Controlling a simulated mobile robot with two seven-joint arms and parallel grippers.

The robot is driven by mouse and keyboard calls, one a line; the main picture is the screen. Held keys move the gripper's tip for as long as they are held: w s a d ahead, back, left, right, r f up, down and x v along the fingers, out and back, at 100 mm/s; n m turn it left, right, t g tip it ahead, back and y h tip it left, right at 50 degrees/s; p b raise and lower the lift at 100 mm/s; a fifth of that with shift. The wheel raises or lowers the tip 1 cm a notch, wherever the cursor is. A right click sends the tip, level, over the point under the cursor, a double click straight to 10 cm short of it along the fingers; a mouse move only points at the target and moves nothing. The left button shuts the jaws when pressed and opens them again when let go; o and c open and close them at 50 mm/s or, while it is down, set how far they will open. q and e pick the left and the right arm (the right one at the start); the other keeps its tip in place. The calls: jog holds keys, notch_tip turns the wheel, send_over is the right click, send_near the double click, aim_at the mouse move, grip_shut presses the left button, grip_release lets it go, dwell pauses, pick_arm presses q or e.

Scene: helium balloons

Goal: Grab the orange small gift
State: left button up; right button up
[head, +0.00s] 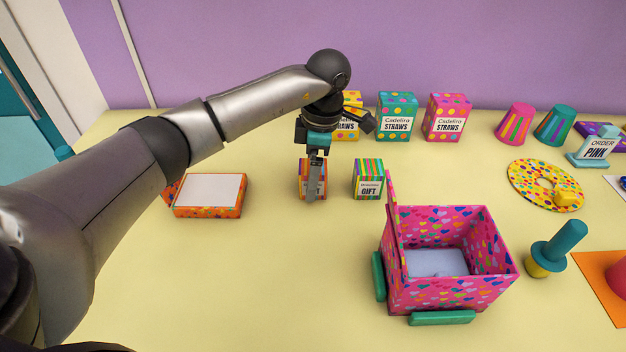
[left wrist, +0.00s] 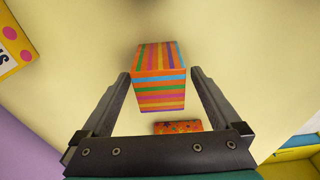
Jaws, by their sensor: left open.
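The orange small gift (head: 304,189) is a striped box with a white GIFT label, standing on the table and partly hidden behind my left gripper (head: 313,176) in the head view. In the left wrist view the orange gift (left wrist: 160,78) shows colourful stripes and sits between the tips of the open fingers of my left gripper (left wrist: 159,82). Small gaps seem to show on both sides, and I cannot tell whether a finger touches it. My right gripper is not in view.
A green striped gift (head: 368,180) stands just right of the orange one. An open pink box (head: 455,295) is at front right. An orange box lid or tray (head: 208,210) lies to the left. Straw boxes (head: 398,118) stand behind.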

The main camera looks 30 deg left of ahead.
pick_arm(q)
jog(key=shift+f, duration=0.7)
jog(key=shift+c, duration=0.4)
grip_shut()
